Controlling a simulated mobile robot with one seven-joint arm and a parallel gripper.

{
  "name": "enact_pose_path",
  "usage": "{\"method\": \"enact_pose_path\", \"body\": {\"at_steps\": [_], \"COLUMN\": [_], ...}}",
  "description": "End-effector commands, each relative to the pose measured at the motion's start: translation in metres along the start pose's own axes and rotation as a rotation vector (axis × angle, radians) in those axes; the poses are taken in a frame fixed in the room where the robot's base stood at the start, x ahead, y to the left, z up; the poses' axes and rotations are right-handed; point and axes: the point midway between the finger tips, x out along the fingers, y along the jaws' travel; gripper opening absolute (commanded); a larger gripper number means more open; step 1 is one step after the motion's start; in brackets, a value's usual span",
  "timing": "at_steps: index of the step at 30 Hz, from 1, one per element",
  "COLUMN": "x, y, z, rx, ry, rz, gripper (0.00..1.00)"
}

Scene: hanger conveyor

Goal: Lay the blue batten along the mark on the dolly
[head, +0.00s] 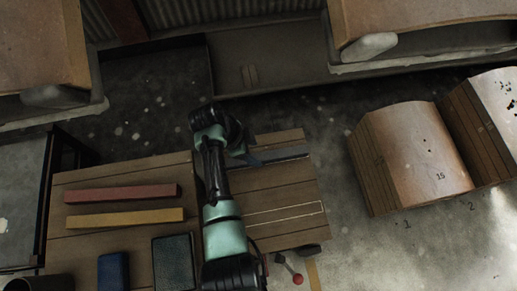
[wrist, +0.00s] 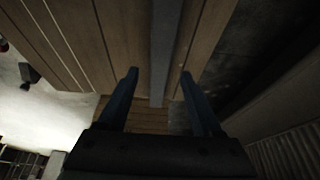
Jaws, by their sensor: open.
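The blue batten (head: 285,154) lies on the far part of the wooden dolly (head: 275,183), its near end hidden by my arm in the head view. The mark, a thin white outline (head: 285,213), runs across the nearer part of the dolly, apart from the batten and roughly parallel to it. My gripper (head: 240,157) is over the dolly's far left part. In the wrist view my gripper (wrist: 159,76) is open, with one finger on each side of the blue-grey batten (wrist: 165,50). I cannot tell its height above the batten.
A wooden table (head: 70,230) on the left holds a red batten (head: 122,193), a yellow batten (head: 125,217), a blue box (head: 113,271) and a dark box (head: 173,263). A red-knobbed lever (head: 297,279) stands near the dolly. Large brown blocks (head: 415,155) stand right; floor lies between.

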Motion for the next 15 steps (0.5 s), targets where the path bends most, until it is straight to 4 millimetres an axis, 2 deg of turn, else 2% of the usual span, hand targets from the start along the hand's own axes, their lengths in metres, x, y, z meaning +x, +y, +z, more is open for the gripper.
{"method": "enact_pose_path", "body": {"at_steps": [1, 6, 10, 15], "x": [-0.018, -0.049, -0.065, -0.073], "y": [-0.001, 0.000, 0.000, 0.000], "z": [-0.003, -0.002, -0.001, 0.000], "rx": [-0.002, -0.001, -0.001, -0.001], "ry": [0.000, 0.000, 0.000, 0.000], "rz": [-0.003, -0.002, -0.002, 0.000], "gripper": [0.67, 0.67, 0.67, 0.67]}}
